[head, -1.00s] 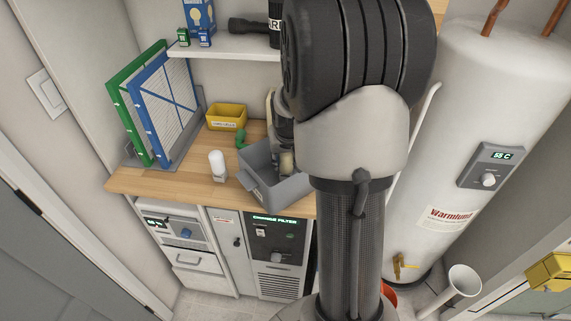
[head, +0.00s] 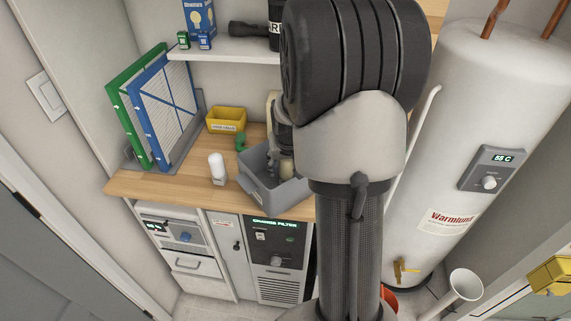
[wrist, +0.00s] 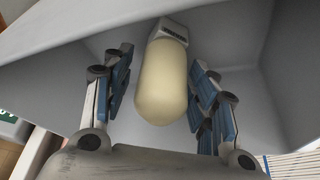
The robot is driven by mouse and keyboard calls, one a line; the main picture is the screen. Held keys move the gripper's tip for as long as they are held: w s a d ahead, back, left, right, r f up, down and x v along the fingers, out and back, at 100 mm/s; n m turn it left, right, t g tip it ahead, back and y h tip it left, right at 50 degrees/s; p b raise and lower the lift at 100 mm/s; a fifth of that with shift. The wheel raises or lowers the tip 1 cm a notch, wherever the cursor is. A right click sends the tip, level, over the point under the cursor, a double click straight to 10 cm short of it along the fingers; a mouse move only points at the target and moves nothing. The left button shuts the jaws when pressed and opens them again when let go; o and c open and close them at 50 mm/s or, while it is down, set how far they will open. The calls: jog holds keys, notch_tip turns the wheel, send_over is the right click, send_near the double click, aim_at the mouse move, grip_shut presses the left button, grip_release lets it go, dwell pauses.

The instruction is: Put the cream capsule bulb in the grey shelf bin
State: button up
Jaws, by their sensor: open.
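The cream capsule bulb (wrist: 160,85) lies between my gripper's fingers in the wrist view, its grey base at the far end. My gripper (wrist: 158,68) is open, with a gap on each side of the bulb. The grey bin's (wrist: 225,45) inner walls surround both. In the head view the grey bin (head: 262,192) stands on the wooden counter, and a cream shape that looks like the bulb (head: 287,167) shows inside it. My gripper is mostly hidden there behind my arm. Whether the bulb touches the bin floor cannot be told.
A white capsule bulb (head: 217,168) stands on the counter (head: 165,185) left of the bin. A yellow bin (head: 226,119) and a green curved piece (head: 240,142) are behind. Blue and green framed filters (head: 148,105) stand at left. A shelf (head: 235,48) is above; a white tank (head: 480,120) is right.

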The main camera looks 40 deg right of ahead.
jog(key=p+v, duration=0.4)
jog(key=v, duration=0.7)
jog(key=s+a+r+n, duration=0.1)
jog(key=s+a+r, duration=0.15)
jog(key=a, duration=0.25)
jog(key=s+a+r+n+y, duration=0.1)
jog(key=a+r, duration=0.2)
jog(key=a, duration=0.1)
jog(key=s+a+r+n, duration=0.1)
jog(key=s+a+r, duration=0.1)
jog(key=a, duration=0.3)
jog(key=s+a+r+n+t+y, duration=0.1)
jog(key=s+a+n, duration=0.3)
jog(key=s+a, duration=0.7)
jog(key=shift+s+r+y, duration=0.15)
jog(key=shift+s+y, duration=0.15)
jog(key=shift+s, duration=0.4)
